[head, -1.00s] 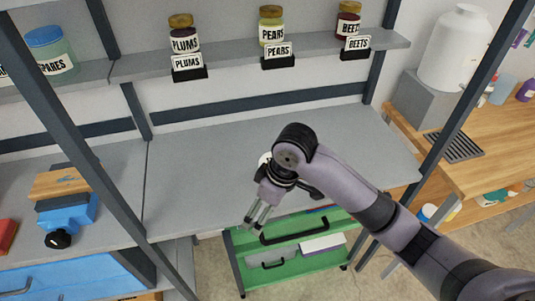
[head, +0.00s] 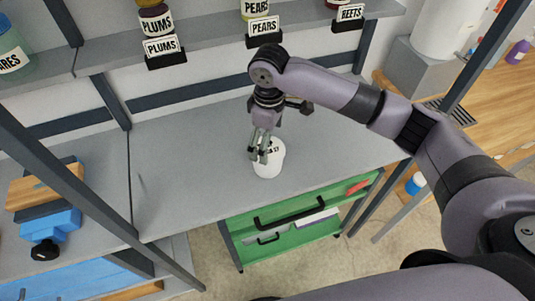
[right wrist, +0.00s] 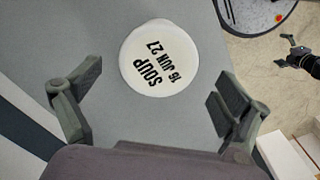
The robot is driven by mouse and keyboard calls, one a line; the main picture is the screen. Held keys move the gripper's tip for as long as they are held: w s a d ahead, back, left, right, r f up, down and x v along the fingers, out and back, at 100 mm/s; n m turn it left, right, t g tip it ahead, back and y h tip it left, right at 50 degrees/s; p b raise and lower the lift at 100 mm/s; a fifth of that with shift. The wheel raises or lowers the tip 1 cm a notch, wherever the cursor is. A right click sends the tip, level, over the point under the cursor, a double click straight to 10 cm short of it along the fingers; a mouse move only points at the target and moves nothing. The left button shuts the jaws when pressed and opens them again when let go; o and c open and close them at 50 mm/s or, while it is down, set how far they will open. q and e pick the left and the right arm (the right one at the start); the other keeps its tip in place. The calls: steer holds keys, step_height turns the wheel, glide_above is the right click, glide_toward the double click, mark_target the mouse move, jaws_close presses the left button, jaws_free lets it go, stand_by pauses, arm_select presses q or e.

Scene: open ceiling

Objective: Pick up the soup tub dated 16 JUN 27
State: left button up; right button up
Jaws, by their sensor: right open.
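The soup tub (head: 269,168) is white and round, and stands upright on the grey worktop near its front edge. In the right wrist view its lid (right wrist: 158,57) faces me and reads SOUP 16 JUN 27. My right gripper (head: 259,152) points down just above the tub and hides part of it. In the right wrist view its fingers (right wrist: 160,80) are spread wide, one to each side below the lid, with nothing between them. My left gripper (right wrist: 284,50) shows small at the right edge of that view, fingers apart, far from the tub.
The grey worktop (head: 190,160) is bare around the tub. Labelled jars stand on the shelf (head: 210,57) behind. A green drawer cart (head: 300,236) stands below the front edge. Dark uprights frame the bench. A blue device (head: 50,225) sits at left.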

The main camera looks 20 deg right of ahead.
step_height(320, 180, down, 4)
steer(key=shift+r+p, duration=0.1)
steer(key=shift+p, duration=0.25)
steer(key=shift+f, duration=0.35)
step_height(320, 180, down, 4)
steer(key=shift+w+a+r+p, duration=0.1)
steer(key=shift+w+p, duration=0.05)
steer(key=shift+p, duration=0.7)
steer(key=shift+f, duration=0.4)
arm_select(q)
steer(key=w+r, duration=0.2)
steer(key=r, duration=0.1)
steer(key=shift+d, duration=0.1)
steer(key=shift+s, duration=0.1)
arm_select(e)
steer(key=c, duration=1.5)
